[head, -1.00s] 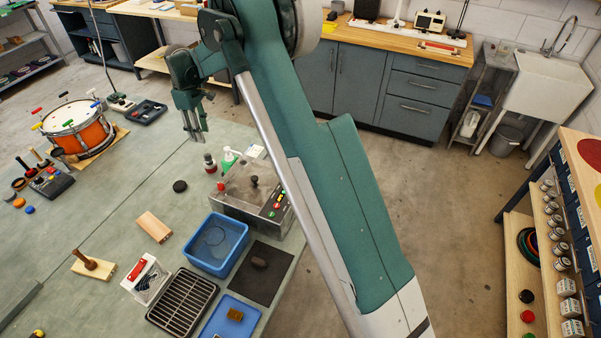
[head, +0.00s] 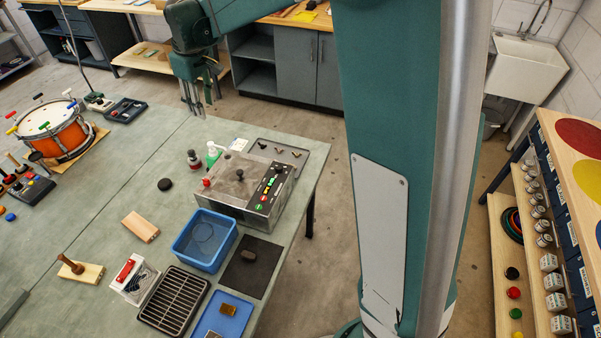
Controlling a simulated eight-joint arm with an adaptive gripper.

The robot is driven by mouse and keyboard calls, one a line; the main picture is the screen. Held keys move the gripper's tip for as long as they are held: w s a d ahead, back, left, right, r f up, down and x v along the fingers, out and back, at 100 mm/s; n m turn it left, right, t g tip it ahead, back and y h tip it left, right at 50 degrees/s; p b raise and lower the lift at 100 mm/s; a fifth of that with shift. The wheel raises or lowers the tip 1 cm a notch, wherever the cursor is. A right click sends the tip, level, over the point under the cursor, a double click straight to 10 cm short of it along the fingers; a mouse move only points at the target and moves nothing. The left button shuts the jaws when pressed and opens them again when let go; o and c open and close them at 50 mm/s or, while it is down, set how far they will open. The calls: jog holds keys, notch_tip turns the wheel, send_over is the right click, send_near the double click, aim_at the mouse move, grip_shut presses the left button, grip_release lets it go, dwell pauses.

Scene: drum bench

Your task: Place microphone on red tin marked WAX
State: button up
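My gripper (head: 195,105) hangs above the far part of the green bench, near its back edge. Its slim fingers point down with a narrow gap between them, and I see nothing held. A small dark-topped item with red and white on it (head: 193,159) stands on the bench below the gripper; it is too small to tell whether it is the WAX tin. I cannot pick out a microphone for certain, and no WAX lettering is readable.
A steel machine with buttons (head: 247,187), a blue bin (head: 184,245), a black rack (head: 160,312) and a black mat (head: 240,281) line the bench's right side. A drum (head: 62,140) stands left.

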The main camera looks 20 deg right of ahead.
jog(key=s+d+r+m+t, duration=0.1)
jog(key=s+d+r, duration=0.2)
jog(key=s, duration=0.4)
jog(key=s+d+r+m+t, duration=0.1)
jog(key=s+d+r+m, duration=0.15)
jog(key=s, duration=0.45)
jog(key=s+d+r, duration=0.2)
jog(key=s+d, duration=0.2)
jog(key=s, duration=0.3)
jog(key=s+d+f+m+t, duration=0.1)
jog(key=s+d+f+m, duration=0.1)
jog(key=s, duration=0.8)
jog(key=s+d+f+m+t, duration=0.2)
jog(key=s+d+f, duration=0.1)
jog(key=s, duration=0.7)
jog(key=shift+s+d+f, duration=0.2)
jog(key=shift+s+f, duration=0.05)
jog(key=shift+f, duration=0.1)
jog(key=shift+f+m, duration=0.15)
jog(key=shift+m, duration=0.1)
notch_tip(320, 180, down, 7)
jog(key=b, duration=0.7)
